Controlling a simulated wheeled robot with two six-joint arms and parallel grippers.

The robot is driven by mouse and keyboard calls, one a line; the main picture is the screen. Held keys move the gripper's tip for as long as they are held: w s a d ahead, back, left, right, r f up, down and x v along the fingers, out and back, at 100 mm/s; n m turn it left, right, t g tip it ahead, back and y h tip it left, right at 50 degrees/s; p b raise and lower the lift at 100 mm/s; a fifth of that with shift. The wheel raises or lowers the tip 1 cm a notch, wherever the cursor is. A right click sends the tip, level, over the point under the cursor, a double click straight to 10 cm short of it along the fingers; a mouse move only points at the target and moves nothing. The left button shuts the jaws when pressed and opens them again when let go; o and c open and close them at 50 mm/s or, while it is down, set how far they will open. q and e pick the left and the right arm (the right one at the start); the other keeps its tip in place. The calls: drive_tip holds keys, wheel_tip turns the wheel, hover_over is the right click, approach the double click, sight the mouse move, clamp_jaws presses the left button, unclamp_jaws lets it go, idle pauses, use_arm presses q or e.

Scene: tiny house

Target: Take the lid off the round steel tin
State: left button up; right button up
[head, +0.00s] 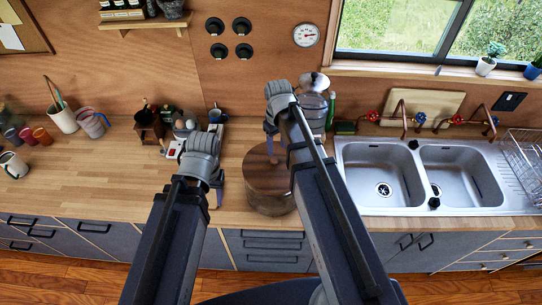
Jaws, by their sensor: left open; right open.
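A round, brown, drum-shaped container (268,186) with a flat wood-coloured top stands upright on the counter, left of the sink. A small knob shows on its top, but I cannot tell whether the body is steel. My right gripper (279,128) is open and over its back edge; my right forearm hides its right side. I cannot tell whether the gripper touches it. My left gripper (196,168) is open and empty over the counter, left of the container. A shiny rounded metal or glass vessel (315,109) stands behind my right gripper, partly hidden.
The double sink (383,189) with taps lies right of the container. Several cups and a white utensil pot (62,119) are at far left. The wooden counter (95,185) is clear at front left.

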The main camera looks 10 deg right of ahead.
sight(274, 160)
drive_tip(key=shift+w, duration=0.2)
drive_tip(key=shift+s+f, duration=0.1)
drive_tip(key=shift+s, duration=0.1)
drive_tip(key=shift+s+f+b, duration=0.1)
drive_tip(key=shift+f+b, duration=0.2)
drive_tip(key=shift+b, duration=0.25)
drive_tip(key=shift+w+f+b, duration=0.2)
drive_tip(key=shift+f+b, duration=0.65)
drive_tip(key=shift+f, duration=0.1)
drive_tip(key=shift+r, duration=0.1)
drive_tip(key=shift+s, duration=0.1)
drive_tip(key=shift+a+f, duration=0.1)
drive_tip(key=shift+f, duration=0.2)
drive_tip(key=f+b, duration=0.4)
drive_tip(key=b, duration=0.1)
drive_tip(key=shift+a+f, duration=0.35)
